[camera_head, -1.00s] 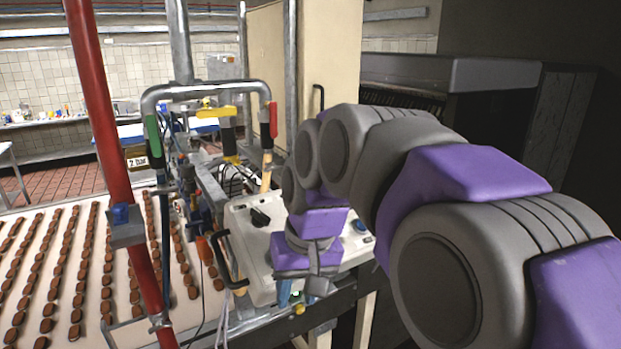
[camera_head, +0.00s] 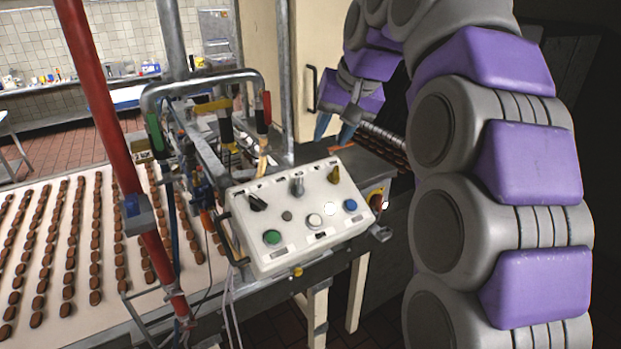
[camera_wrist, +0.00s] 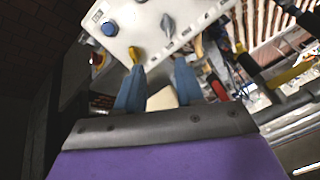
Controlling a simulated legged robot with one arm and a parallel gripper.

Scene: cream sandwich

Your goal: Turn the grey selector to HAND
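The grey selector (camera_head: 297,185) is in the upper middle of a white control box (camera_head: 262,262), between a black selector (camera_head: 258,202) and a yellow one (camera_head: 335,174). Its knob stands out from the panel; its labels are too small to read. It also shows at the top of the wrist view (camera_wrist: 168,25), with the yellow selector closer to the fingers. My gripper (camera_head: 333,134) is beyond the box's far right edge, apart from the selector.
The panel also has a green button (camera_head: 272,237), a white one (camera_head: 314,221) and a blue one (camera_head: 351,205). A red pipe (camera_head: 110,120) and bent grey pipework (camera_head: 200,80) stand left of the box. A conveyor (camera_head: 45,200) carries rows of brown biscuits.

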